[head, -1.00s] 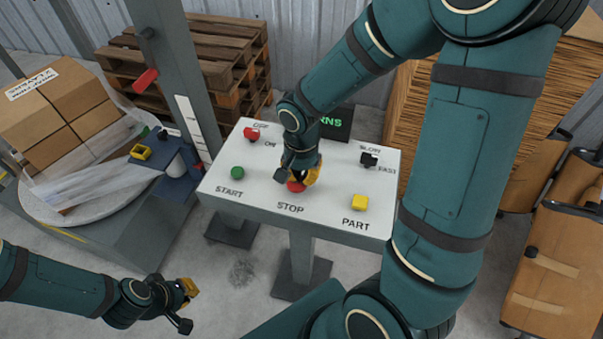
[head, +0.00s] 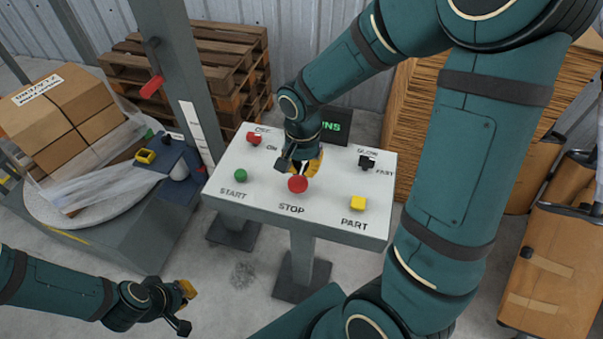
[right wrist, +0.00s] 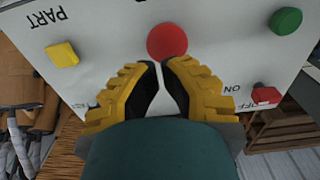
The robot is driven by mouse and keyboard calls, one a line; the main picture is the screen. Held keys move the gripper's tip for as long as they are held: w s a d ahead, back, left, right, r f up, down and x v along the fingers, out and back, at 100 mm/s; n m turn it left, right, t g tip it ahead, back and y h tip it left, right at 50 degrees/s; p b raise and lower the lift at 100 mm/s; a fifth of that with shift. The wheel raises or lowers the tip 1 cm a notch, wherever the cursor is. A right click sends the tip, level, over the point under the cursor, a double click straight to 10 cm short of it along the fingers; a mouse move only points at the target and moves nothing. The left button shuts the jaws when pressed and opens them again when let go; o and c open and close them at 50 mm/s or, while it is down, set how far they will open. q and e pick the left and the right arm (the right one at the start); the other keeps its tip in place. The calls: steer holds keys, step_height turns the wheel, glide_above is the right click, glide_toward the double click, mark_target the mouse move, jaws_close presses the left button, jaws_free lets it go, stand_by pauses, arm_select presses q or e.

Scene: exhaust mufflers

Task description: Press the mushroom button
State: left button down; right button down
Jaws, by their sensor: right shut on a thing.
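The red mushroom button (head: 298,184) stands on the white panel (head: 265,205) above the word STOP. It also shows in the right wrist view (right wrist: 167,41), just beyond the fingertips. My right gripper (head: 303,170) is over the panel, on the far side of the button. In the right wrist view its yellow fingers (right wrist: 161,64) are drawn together with a narrow gap, and I see nothing held between them. The button is outside the fingers. Whether a fingertip touches it I cannot tell. My left gripper (head: 187,306) is low at the left, away from the panel; its finger opening is unclear.
The panel also carries a green START button (head: 240,175), a yellow PART button (head: 358,203), a red switch (head: 254,138) and a black SLOW/FAST switch (head: 367,161). A display (head: 334,126) stands behind. A grey post with a red lever (head: 151,87) rises at left.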

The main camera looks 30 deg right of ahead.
mark_target(302, 180)
arm_select(q)
steer(key=shift+w+d+r+p, duration=0.1)
steer(key=shift+w+r+p, duration=0.1)
steer(key=shift+r+p, duration=0.4)
arm_select(e)
step_height(302, 180, up, 9)
steer(key=shift+w+f, duration=0.15)
steer(key=shift+w, duration=0.05)
arm_select(q)
steer(key=shift+s, duration=0.1)
arm_select(e)
steer(key=shift+s, duration=0.1)
